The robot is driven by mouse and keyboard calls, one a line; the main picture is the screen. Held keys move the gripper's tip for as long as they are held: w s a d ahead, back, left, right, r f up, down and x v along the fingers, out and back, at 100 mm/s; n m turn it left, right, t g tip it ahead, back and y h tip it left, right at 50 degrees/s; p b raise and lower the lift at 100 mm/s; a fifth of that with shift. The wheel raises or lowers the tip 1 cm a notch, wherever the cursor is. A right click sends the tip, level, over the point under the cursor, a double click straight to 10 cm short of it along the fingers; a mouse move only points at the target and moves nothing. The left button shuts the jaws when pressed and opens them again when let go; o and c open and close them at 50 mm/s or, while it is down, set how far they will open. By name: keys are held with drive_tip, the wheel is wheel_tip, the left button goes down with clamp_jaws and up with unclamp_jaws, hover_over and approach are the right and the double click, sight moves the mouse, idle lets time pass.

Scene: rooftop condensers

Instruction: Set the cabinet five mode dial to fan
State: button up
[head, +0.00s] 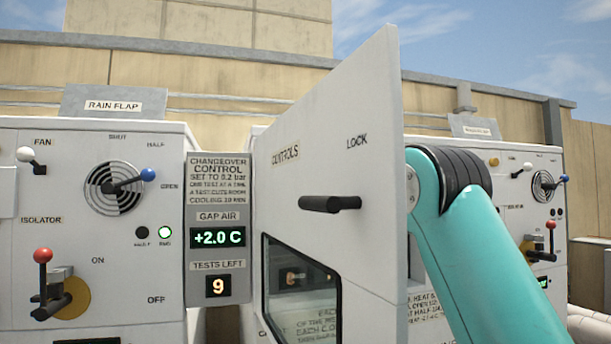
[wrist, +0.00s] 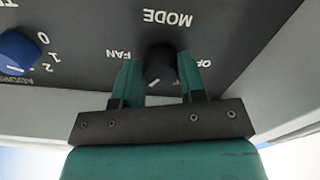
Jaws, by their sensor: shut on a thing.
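In the wrist view, which is upside down, a black mode dial (wrist: 159,60) sits on a dark panel under the word MODE. FAN is printed to its left and a partly hidden label beginning with O to its right. A short white mark on the dial's near face points down and slightly left in the picture, not straight at FAN. My gripper (wrist: 160,72) has its two teal fingers on either side of the dial, shut on it. In the head view the gripper and dial are hidden behind the open controls door (head: 375,110); no cabinet number is readable.
A blue address knob (wrist: 17,52) is left of the dial in the wrist view. The open door has a black handle (head: 330,204) and a window. A left cabinet (head: 60,180) carries a red-knobbed isolator lever (head: 43,256); a grey changeover sign (head: 219,170) stands beside it.

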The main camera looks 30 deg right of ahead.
drive_tip(key=m+b, duration=0.3)
drive_tip(key=m, duration=0.8)
drive_tip(key=shift+r, duration=0.15)
drive_tip(key=shift+m, duration=0.4)
drive_tip(key=o, duration=0.9)
drive_tip(key=shift+s, duration=0.1)
drive_tip(key=shift+a, duration=0.1)
drive_tip(key=b+v, duration=0.7)
drive_tip(key=v, duration=0.5)
drive_tip(key=shift+s, duration=0.1)
